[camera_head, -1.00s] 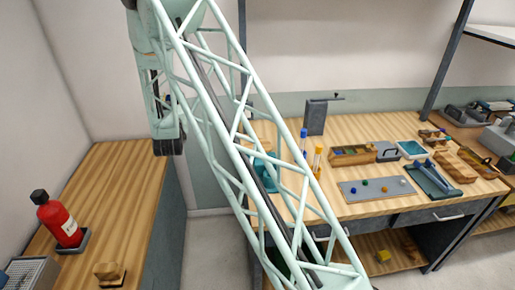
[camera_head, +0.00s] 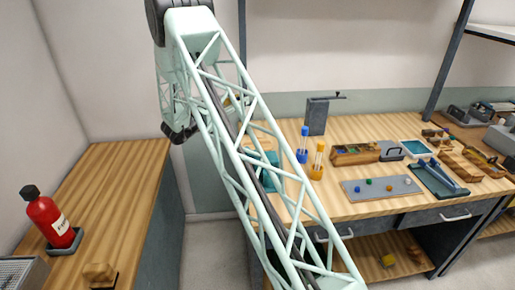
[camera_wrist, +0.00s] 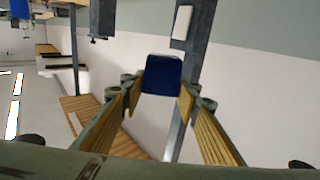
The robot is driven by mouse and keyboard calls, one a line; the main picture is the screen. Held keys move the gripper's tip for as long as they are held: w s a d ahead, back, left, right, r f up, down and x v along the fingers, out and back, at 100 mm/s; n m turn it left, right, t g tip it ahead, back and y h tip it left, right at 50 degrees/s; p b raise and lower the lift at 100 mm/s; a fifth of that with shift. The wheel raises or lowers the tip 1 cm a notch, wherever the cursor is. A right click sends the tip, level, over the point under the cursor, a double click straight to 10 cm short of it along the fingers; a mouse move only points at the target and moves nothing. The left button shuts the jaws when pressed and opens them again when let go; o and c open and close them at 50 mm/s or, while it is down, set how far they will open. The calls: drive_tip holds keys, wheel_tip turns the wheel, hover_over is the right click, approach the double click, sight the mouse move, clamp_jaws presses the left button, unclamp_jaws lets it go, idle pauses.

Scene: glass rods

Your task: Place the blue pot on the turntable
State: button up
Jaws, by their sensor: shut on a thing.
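The blue pot (camera_wrist: 162,76), dark blue with a pale top edge, sits between the fingertips of my gripper (camera_wrist: 160,98) in the wrist view. The gripper is shut on it and holds it in the air, with wall and floor behind. In the head view the gripper is mostly hidden behind my lattice arm, and I cannot make out the pot there. A teal object (camera_head: 264,160) on the right bench is partly covered by the arm; I cannot tell whether it is the turntable.
The wooden bench (camera_head: 350,125) on the right holds a blue vessel (camera_head: 303,145), an orange vessel (camera_head: 318,162), a grey plate with small balls (camera_head: 355,194) and a wooden box (camera_head: 354,154). A red extinguisher (camera_head: 50,220) stands on the left counter (camera_head: 125,175), which is mostly clear.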

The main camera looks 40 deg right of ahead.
drive_tip(key=s+d+f+m+g+b, duration=0.2)
drive_tip(key=s+d+f+m+g, duration=0.2)
drive_tip(key=s+f+g, duration=0.2)
drive_tip(key=shift+s+d+f+g, duration=0.3)
drive_tip(key=shift+s+f, duration=0.05)
drive_tip(key=shift+s, duration=0.4)
drive_tip(key=shift+f+b, duration=0.6)
drive_tip(key=shift+f, duration=2.55)
drive_tip(key=shift+f+b, duration=0.4)
drive_tip(key=shift+f, duration=1.45)
drive_tip(key=shift+f, duration=0.1)
